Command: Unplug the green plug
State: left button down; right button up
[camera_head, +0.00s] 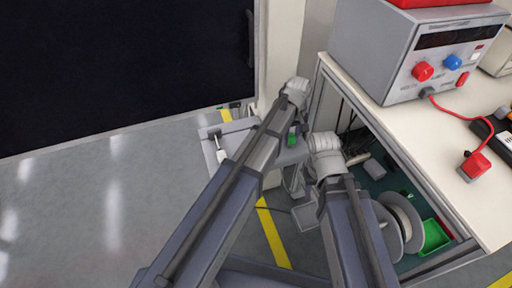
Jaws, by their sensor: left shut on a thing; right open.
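A small green plug (292,139) shows between the two arms, beside the trolley's top, and is mostly covered by my grippers and arm links. My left gripper (291,147) is the higher one and is shut on the green plug. My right gripper (297,187) is lower, below the left one, and is open. Its fingers are small and partly hidden by the wrist. The socket for the plug is hidden, so I cannot tell whether the plug is seated or apart.
A pale trolley (211,132) stands left of my grippers. On the right, a workbench (406,128) carries a grey power supply (388,62) and a red plug (474,166) on a cable. Beneath are a reel (409,222) and a green bin (435,236). Open floor lies left.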

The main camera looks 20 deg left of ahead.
pick_arm(q)
grip_release()
dwell(0.7)
jog(key=shift+r, duration=0.2)
jog(key=shift+r+p, duration=4.6)
jog(key=shift+p, duration=0.2)
notch_tip(320, 180, up, 6)
jog(key=p, duration=0.6)
